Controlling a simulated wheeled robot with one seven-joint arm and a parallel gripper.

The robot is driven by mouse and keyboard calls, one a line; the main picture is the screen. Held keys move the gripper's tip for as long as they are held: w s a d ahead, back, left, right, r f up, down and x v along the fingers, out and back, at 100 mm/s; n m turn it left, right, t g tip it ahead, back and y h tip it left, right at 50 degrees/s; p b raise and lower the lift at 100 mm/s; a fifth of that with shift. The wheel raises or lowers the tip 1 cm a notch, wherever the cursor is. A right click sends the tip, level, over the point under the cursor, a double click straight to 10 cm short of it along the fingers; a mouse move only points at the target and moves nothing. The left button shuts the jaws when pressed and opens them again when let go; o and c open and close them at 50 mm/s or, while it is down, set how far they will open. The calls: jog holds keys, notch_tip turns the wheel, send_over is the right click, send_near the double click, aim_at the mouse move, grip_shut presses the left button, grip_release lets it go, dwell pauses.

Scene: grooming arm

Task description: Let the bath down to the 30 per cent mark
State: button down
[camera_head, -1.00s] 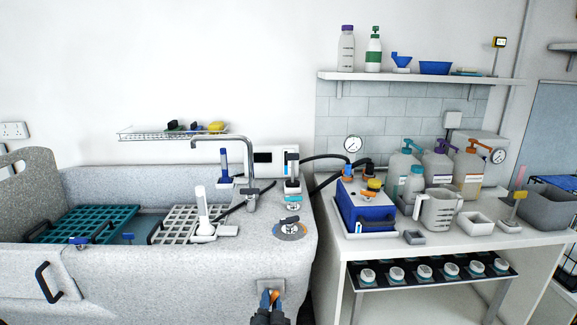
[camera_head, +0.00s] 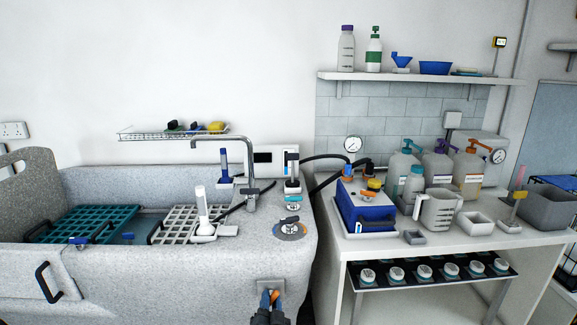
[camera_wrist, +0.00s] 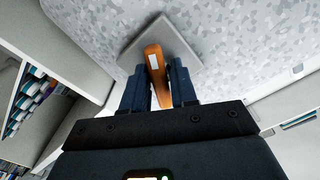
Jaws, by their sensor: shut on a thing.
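The bath (camera_head: 200,270) is a grey speckled tub on the left. Its inside shows slatted grates, one teal (camera_head: 85,224) and one white (camera_head: 180,224). An orange lever (camera_wrist: 156,66) sits on a grey plate (camera_wrist: 150,40) on the bath's outer wall; the plate also shows at the bottom in the head view (camera_head: 271,285). My gripper (camera_head: 269,299) is shut on the orange lever, with dark blue fingers on both sides of it in the wrist view (camera_wrist: 160,90). The water level and any 30 per cent mark cannot be read.
A tall tap (camera_head: 250,175) and a round dial (camera_head: 290,229) stand on the bath's right deck. A white bench (camera_head: 460,237) to the right holds a blue box (camera_head: 365,207), a jug (camera_head: 437,210) and several bottles. A wall shelf (camera_head: 420,78) hangs above.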

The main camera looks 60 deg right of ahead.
jog(key=shift+s+f, duration=0.1)
jog(key=shift+f, duration=0.05)
jog(key=shift+m+b, duration=0.6)
jog(key=shift+m, duration=0.8)
